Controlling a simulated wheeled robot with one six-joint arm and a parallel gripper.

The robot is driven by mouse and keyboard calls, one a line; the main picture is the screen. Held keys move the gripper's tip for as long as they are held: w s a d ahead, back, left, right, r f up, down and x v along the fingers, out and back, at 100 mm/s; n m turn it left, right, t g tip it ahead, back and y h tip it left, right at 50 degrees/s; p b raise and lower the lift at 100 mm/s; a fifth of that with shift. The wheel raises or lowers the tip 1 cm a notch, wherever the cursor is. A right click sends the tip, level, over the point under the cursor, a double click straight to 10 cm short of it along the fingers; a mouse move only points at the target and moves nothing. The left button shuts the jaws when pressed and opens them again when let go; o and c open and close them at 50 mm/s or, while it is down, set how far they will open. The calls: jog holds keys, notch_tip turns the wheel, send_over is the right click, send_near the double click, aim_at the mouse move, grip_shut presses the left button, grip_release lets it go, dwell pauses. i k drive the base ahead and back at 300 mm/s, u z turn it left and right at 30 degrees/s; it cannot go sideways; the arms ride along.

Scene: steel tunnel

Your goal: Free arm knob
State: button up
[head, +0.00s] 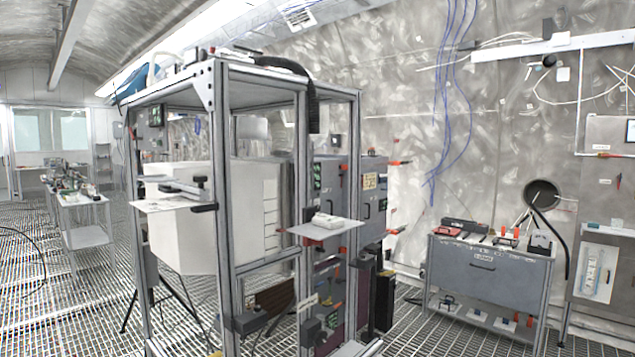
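My gripper does not show in the head view. I cannot make out for sure which part is the arm knob. An aluminium-profile rack (225,200) stands in the middle, holding a large white box (255,205). At its left front a small white plate (170,203) carries a grey arm-like part with dark ends (185,186). At its right front another white plate (325,229) carries a small white block (326,219). Small dark fittings and red-orange parts sit lower on the rack, too small to tell apart.
A grey cabinet (490,280) with tools on top stands at the right. A long bench with equipment (85,213) is at the far left. Grated floor (60,310) is mostly open at the left, with a black cable across it. Blue cables hang on the wall.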

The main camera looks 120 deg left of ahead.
aim_at(200, 180)
jog(key=u, duration=4.2)
jog(key=i, duration=1.25)
jog(key=u, duration=0.95)
jog(key=k, duration=0.65)
jog(key=z, duration=1.15)
jog(key=i, duration=0.1)
jog(key=u, duration=0.3)
